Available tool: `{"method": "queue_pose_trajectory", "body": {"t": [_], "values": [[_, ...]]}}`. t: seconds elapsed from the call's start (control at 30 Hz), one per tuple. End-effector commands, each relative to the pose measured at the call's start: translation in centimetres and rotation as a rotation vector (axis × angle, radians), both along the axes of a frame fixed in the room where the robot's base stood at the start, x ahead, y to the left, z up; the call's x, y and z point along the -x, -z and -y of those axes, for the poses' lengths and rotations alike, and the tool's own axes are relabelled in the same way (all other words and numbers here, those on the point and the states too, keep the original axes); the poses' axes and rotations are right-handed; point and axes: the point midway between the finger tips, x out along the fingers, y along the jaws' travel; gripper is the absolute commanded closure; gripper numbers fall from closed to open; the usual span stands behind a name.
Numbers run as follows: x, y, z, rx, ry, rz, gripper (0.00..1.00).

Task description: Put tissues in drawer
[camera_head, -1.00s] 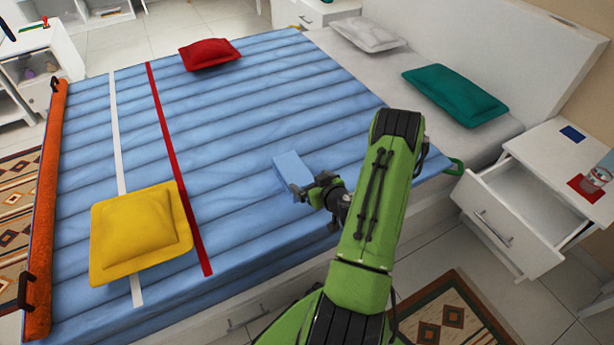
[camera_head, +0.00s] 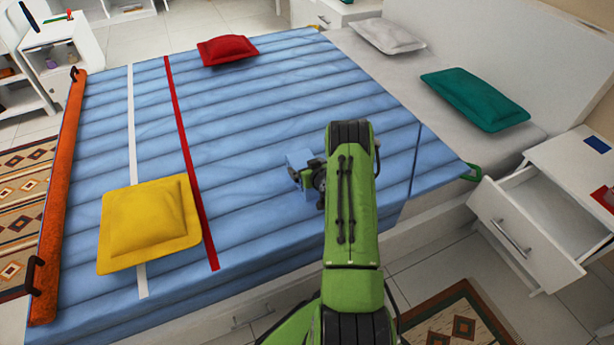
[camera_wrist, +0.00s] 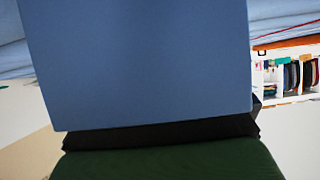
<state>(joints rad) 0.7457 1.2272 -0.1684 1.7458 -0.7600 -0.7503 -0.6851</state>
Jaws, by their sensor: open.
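A light blue tissue box (camera_head: 299,159) is at the blue quilted bedcover, right of the red stripe. My gripper (camera_head: 308,180) is open right at the box and partly hides it from the head camera. In the wrist view the tissue box (camera_wrist: 140,65) fills the upper middle, very close, above the dark gripper part. I cannot tell whether the fingers touch it, or whether it rests on the bed. The drawer (camera_head: 525,241) of the white nightstand at the right is pulled out, and its visible inside looks empty.
The bed (camera_head: 255,110) holds yellow (camera_head: 150,225), red (camera_head: 228,50), white (camera_head: 387,36) and green (camera_head: 476,98) pillows. The white nightstand (camera_head: 575,160) carries a blue card and a red item. Tiled floor and a patterned rug (camera_head: 455,325) lie between bed and drawer.

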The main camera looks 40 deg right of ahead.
Motion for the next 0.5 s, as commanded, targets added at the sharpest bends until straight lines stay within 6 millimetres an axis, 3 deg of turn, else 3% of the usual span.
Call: {"method": "queue_pose_trajectory", "body": {"t": [0.13, 0.4, 0.5], "values": [[0.04, -0.09, -0.01, 0.0, 0.0, 0.0, 0.02], [0.07, -0.11, 0.0, 0.001, 0.0, 0.0, 0.43], [0.03, -0.18, 0.01, 0.001, 0.0, 0.002, 0.52]]}}
